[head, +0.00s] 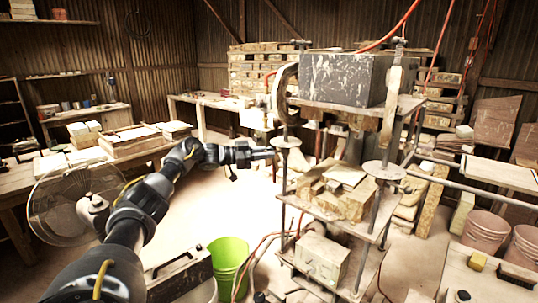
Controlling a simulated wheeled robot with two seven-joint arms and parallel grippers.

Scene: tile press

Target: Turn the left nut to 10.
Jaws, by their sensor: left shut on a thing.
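The tile press (395,113) stands right of centre, with a large dark block on its upper frame. The left nut (286,142) is a pale round disc on the left threaded post. A similar disc, the right nut (383,170), sits on the right post. My left arm reaches in from the lower left. Its gripper (268,154) is at the left nut's near-left edge, shut on it as far as I can tell; the fingertips are small and partly merge with the post. No number or scale is readable. My right gripper is out of view.
A green bucket (229,262) stands on the floor below my left arm. A fan (62,205) and a workbench (150,149) are at left. Pink buckets (485,231) and a table (472,284) are at right. Hoses hang around the press.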

